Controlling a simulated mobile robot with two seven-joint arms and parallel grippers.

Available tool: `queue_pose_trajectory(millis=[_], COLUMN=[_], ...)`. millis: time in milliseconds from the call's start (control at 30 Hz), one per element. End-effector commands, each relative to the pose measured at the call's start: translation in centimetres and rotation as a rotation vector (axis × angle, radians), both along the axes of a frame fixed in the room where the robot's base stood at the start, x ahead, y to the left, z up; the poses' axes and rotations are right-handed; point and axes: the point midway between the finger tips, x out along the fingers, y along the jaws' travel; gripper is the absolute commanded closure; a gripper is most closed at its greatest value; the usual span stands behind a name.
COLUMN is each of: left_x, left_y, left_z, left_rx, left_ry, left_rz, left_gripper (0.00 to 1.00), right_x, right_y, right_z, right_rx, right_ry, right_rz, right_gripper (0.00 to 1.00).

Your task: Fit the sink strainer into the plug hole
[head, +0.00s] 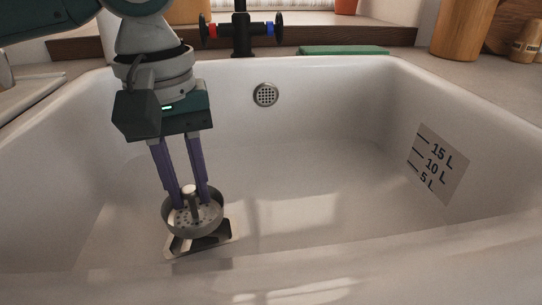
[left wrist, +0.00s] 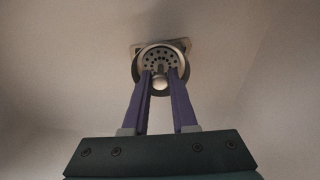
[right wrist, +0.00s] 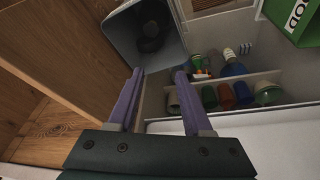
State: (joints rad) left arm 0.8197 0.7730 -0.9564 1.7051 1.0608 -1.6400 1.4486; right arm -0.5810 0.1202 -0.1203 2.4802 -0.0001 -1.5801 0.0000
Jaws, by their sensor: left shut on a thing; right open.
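The sink strainer (head: 207,217) is a round, perforated metal cup with a knob in its middle. My left gripper (head: 190,200) is shut on the strainer's knob, fingers pointing down. The strainer also shows in the left wrist view (left wrist: 152,57), between the fingertips (left wrist: 160,76). A square metal plate (head: 228,234) on the sink floor lies under the strainer and surrounds the plug hole, which the strainer mostly hides. I cannot tell whether the strainer touches the plate. My right gripper (right wrist: 160,75) is open and empty, away from the sink.
The white sink (head: 330,185) has high walls and clear floor to the right. An overflow grille (head: 265,95) is in its back wall, and a black tap (head: 241,35) stands behind. A grey bin (right wrist: 125,45) and a shelf with several cups (right wrist: 225,95) are near my right gripper.

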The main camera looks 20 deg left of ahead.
Motion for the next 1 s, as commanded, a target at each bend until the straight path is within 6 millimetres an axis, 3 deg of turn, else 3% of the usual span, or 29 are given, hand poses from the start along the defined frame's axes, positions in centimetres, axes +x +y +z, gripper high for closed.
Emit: queue_pose_trajectory(millis=[200, 300, 733, 767, 1000], left_x=[-0.1, -0.1, -0.1, 0.0, 0.0], left_y=[0.0, 0.0, 0.0, 0.0, 0.0], left_z=[-4.2, -5.3, -5.8, -5.8, -5.7], left_rx=[0.002, 0.001, 0.0, 0.001, 0.001], left_ry=[0.003, 0.002, 0.001, 0.001, 0.001], left_rz=[0.0, 0.0, 0.0, -0.001, -0.001], left_gripper=[1.0, 1.0, 1.0, 0.71, 0.44], right_x=[0.1, 0.0, 0.1, 0.1, 0.1], right_y=[0.0, 0.0, 0.0, 0.0, 0.0], right_z=[-1.7, -2.1, -1.8, -1.9, -1.9], right_rx=[0.0, 0.0, -0.001, -0.001, -0.001], right_ry=[-0.001, -0.002, -0.002, -0.002, -0.002], right_rz=[0.0, 0.0, 0.0, 0.0, 0.0], right_gripper=[0.5, 0.5, 0.5, 0.5, 0.5])
